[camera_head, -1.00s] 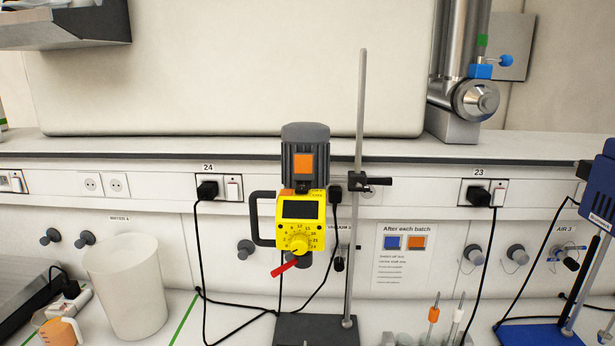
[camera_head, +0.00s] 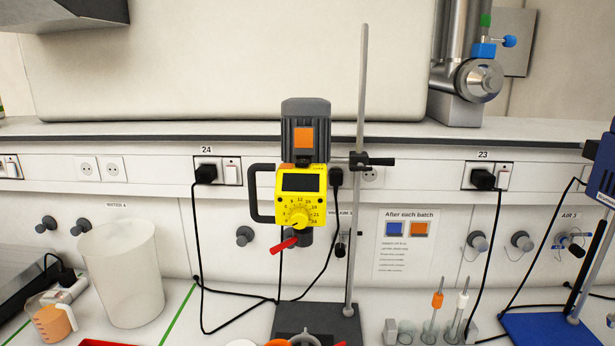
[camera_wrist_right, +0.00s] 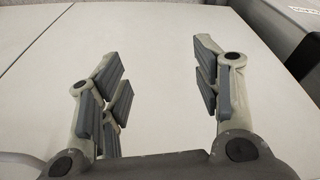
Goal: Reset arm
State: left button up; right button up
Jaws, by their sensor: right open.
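My right gripper (camera_wrist_right: 163,92) is open and empty in the right wrist view, with its two fingers wide apart above a plain pale surface (camera_wrist_right: 150,30). Nothing is between the fingers. Neither gripper shows in the head view. A yellow and grey stirrer (camera_head: 302,195) with a dial, a dark display and a red lever (camera_head: 284,245) hangs clamped on a metal stand rod (camera_head: 359,110). The stand's dark base (camera_head: 318,322) rests on the white bench.
A white bin (camera_head: 122,272) and a beaker of orange juice (camera_head: 50,322) stand at the left. Small bottles and orange- and white-topped rods (camera_head: 437,300) stand right of the stand. A blue device (camera_head: 602,170) is at the right edge. Black cables (camera_head: 203,260) hang along the wall panel.

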jog(key=s+d+f+b, duration=0.1)
jog(key=s+f+b, duration=0.1)
jog(key=s+f, duration=0.7)
jog(key=s+d+f+g+b, duration=0.1)
jog(key=s+d+f+b, duration=0.1)
jog(key=s+f, duration=0.7)
jog(key=shift+f+b, duration=0.8)
jog(key=shift+f, duration=2.8)
jog(key=shift+d, duration=0.1)
